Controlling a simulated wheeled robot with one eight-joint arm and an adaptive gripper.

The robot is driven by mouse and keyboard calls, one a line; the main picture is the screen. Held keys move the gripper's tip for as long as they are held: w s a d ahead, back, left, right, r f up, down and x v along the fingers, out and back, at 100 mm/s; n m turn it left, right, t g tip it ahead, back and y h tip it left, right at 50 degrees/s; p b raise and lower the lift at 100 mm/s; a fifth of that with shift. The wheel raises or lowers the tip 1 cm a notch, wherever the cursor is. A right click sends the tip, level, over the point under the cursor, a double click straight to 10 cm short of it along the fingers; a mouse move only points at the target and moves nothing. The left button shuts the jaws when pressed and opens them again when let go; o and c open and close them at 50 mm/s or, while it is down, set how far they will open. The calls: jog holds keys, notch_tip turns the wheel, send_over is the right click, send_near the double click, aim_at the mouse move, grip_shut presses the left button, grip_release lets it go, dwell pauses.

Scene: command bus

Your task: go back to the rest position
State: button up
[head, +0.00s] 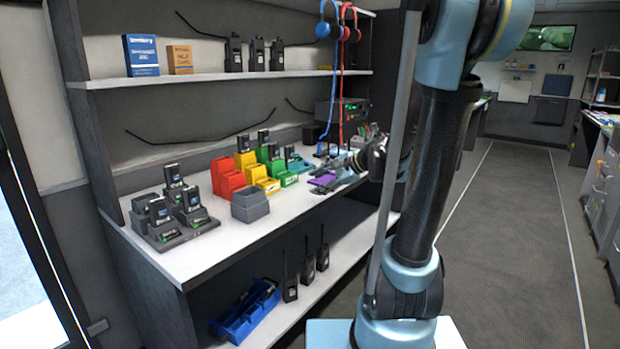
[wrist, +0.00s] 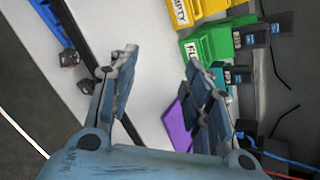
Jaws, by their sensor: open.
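My gripper (wrist: 160,85) is open, with nothing between its fingers in the wrist view. In the head view my gripper (head: 335,181) is over the front edge of the white counter (head: 205,258), at the right end of the row of bins. A purple flat item (wrist: 178,125) lies on the counter by the right finger in the wrist view; it also shows in the head view (head: 322,180), partly hidden by the gripper. My upright arm hides part of the counter's right end.
Red (head: 227,177), yellow (head: 262,179) and green (head: 280,170) bins stand on the counter. Charging docks with radios (head: 175,212) are at the left. Radios (head: 307,268) and a blue bin (head: 246,311) are on the lower shelf. The aisle floor (head: 520,230) at right is clear.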

jog(key=s+d+f+n+g+h, duration=0.1)
jog(key=s+d+f+n+h, duration=0.2)
jog(key=s, duration=0.5)
jog(key=s+d+f+n+g+h, duration=0.1)
jog(key=s+d+f+n+h, duration=0.2)
jog(key=s+d+n, duration=0.3)
jog(key=s+d+f+n+g+h, duration=0.1)
jog(key=s+d+f+n+h, duration=0.2)
jog(key=s, duration=0.9)
jog(key=d+f+n, duration=0.1)
jog(key=d+f, duration=0.1)
jog(key=d, duration=0.1)
jog(key=shift+d+n+g+h, duration=0.3)
jog(key=shift+d+n+g, duration=0.1)
